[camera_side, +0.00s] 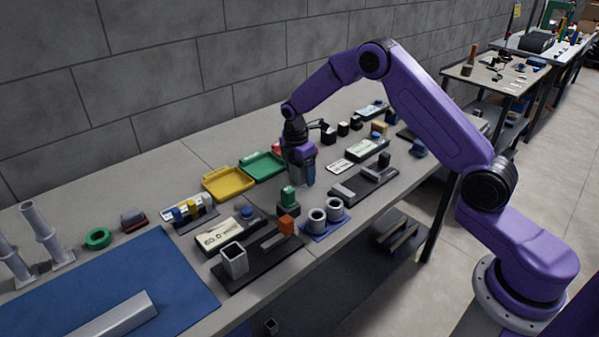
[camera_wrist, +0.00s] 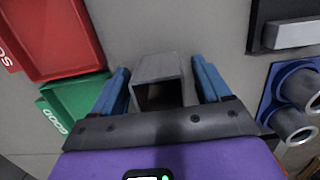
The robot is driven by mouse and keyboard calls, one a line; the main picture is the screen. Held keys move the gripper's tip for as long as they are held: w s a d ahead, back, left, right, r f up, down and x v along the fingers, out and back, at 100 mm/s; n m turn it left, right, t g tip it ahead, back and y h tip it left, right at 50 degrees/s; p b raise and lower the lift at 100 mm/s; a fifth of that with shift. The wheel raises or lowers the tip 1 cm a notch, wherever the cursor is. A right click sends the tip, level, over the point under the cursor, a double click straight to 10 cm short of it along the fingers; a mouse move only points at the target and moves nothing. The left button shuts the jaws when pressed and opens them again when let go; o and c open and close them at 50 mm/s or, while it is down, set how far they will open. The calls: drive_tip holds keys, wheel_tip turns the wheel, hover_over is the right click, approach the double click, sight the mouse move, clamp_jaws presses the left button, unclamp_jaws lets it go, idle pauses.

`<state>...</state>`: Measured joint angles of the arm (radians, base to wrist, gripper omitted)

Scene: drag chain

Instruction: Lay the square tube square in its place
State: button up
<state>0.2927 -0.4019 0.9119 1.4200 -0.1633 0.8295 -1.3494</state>
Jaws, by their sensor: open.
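A grey square tube (camera_wrist: 156,68) shows in the wrist view, its open end facing the camera, between the two blue fingers of my gripper (camera_wrist: 160,82). The fingers are open on either side of it, with a narrow gap on the right; I cannot tell whether the left finger touches it. In the side view my gripper (camera_side: 302,174) points down at the bench beside the green tray, and the fingers mostly hide the tube. Another grey square tube (camera_side: 234,260) stands upright on a black plate (camera_side: 264,267) nearer the front.
The green tray (camera_side: 263,166) and yellow tray (camera_side: 229,183) lie left of my gripper. A red tray (camera_wrist: 48,40) shows in the wrist view. A blue holder with two grey rings (camera_side: 326,216) and a black plate with a grey bar (camera_side: 372,174) are close by. The blue mat (camera_side: 110,270) is largely clear.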

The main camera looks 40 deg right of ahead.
drive_tip(key=c, duration=1.2)
drive_tip(key=shift+r, duration=0.5)
wheel_tip(320, 180, up, 2)
drive_tip(key=shift+r, duration=0.1)
drive_tip(key=s+r, duration=1)
drive_tip(key=s, duration=0.4)
drive_tip(key=d+f, duration=0.4)
drive_tip(key=d, duration=0.3)
drive_tip(key=shift+d, duration=0.25)
